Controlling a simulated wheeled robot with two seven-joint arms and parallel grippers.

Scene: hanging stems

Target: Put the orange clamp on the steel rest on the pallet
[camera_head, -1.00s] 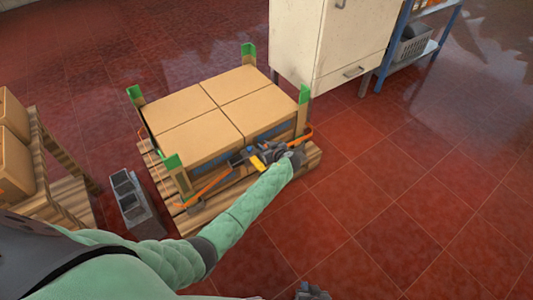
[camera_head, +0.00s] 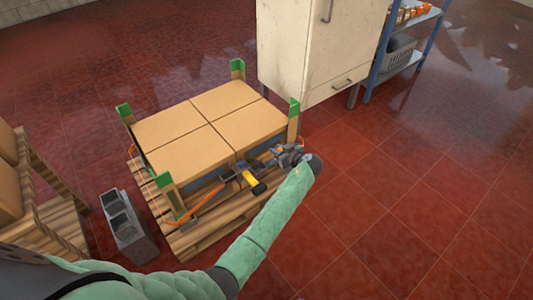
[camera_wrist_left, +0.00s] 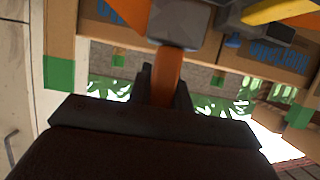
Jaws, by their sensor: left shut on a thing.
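My left gripper (camera_head: 287,156) is at the near right side of the strapped pallet load. In the left wrist view its jaws (camera_wrist_left: 165,92) are shut on an orange bar (camera_wrist_left: 166,72) with a grey block at its end, which I take to be the orange clamp. A dark strapping tool with a yellow handle (camera_head: 254,184) is just left of the gripper, against the boxes; whether it touches the clamp I cannot tell. The wooden pallet (camera_head: 190,240) bears the boxes. I cannot make out the steel rest for certain. My right gripper is out of view.
Cardboard boxes (camera_head: 205,120) with green-capped corner posts (camera_head: 294,105) fill the pallet. An orange strap (camera_head: 205,203) runs along the near side. Grey concrete blocks (camera_head: 130,230) stand at left, a white cabinet (camera_head: 320,50) behind. The red floor at right is clear.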

